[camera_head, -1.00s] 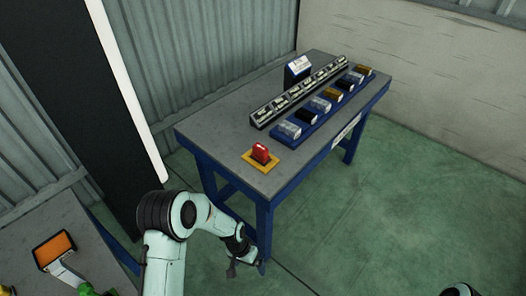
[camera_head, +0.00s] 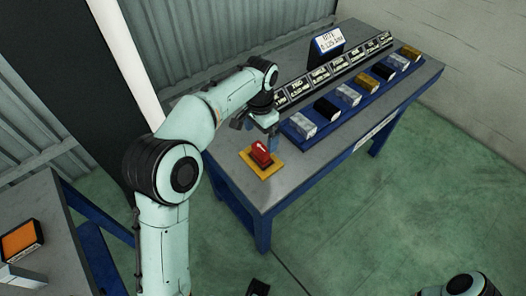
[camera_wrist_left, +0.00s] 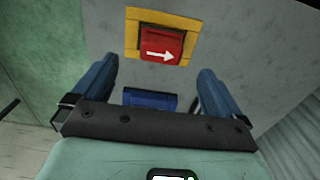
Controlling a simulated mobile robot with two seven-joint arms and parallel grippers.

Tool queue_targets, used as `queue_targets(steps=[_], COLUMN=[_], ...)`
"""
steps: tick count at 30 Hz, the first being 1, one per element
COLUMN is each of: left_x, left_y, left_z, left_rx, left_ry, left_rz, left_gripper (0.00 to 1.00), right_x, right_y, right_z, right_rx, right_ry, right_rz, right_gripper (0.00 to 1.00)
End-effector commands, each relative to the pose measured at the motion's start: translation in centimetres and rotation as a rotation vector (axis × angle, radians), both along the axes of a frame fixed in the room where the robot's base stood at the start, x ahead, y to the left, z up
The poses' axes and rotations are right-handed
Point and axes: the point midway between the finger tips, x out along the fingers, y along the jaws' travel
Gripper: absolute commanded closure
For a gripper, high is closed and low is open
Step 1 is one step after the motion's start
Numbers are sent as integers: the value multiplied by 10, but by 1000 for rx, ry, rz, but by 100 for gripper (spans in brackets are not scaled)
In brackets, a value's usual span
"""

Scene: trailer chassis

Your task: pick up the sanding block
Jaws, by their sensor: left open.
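A red block (camera_head: 261,153) with a white arrow, which looks like the sanding block, sits on a yellow square (camera_head: 270,170) near the close end of the workbench. In the left wrist view the red block (camera_wrist_left: 160,45) lies beyond the fingertips, inside its yellow frame. My left gripper (camera_head: 271,148) points down just behind the red block. Its two blue fingers are apart, with nothing gripped between them. Part of a blue thing (camera_wrist_left: 150,99) shows between the fingers; it may be the rack's end. My right gripper is not recognisable in these views.
A blue rack (camera_head: 330,130) holds several grey, black and gold blocks. Behind it runs a dark strip of labels (camera_head: 335,72), with a sign (camera_head: 328,41) at the back. Another table (camera_head: 40,215) with an orange-topped item (camera_head: 19,240) stands at left. Green floor (camera_head: 400,200) is open at right.

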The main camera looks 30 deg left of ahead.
Motion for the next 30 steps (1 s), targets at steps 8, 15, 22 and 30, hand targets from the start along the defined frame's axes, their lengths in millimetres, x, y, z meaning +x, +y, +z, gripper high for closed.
queue_targets(steps=[8, 15, 22, 30], left_x=[0, 1, 2, 2], left_y=[0, 1, 2, 2], left_z=[-42, -66, -94, -97], left_rx=[0, -1, -1, -1], left_ry=[2, 4, 1, 0], left_rz=[1, 1, 1, 1], left_gripper=[0, 0, 0, 0], right_x=[-2, -3, -2, -2], right_y=[0, 0, 0, 0], right_z=[-9, -12, -15, -15], right_rx=[0, 0, 0, -1], right_ry=[3, 3, -1, -1], right_rz=[0, 0, -1, -1], right_gripper=[57, 57, 57, 57])
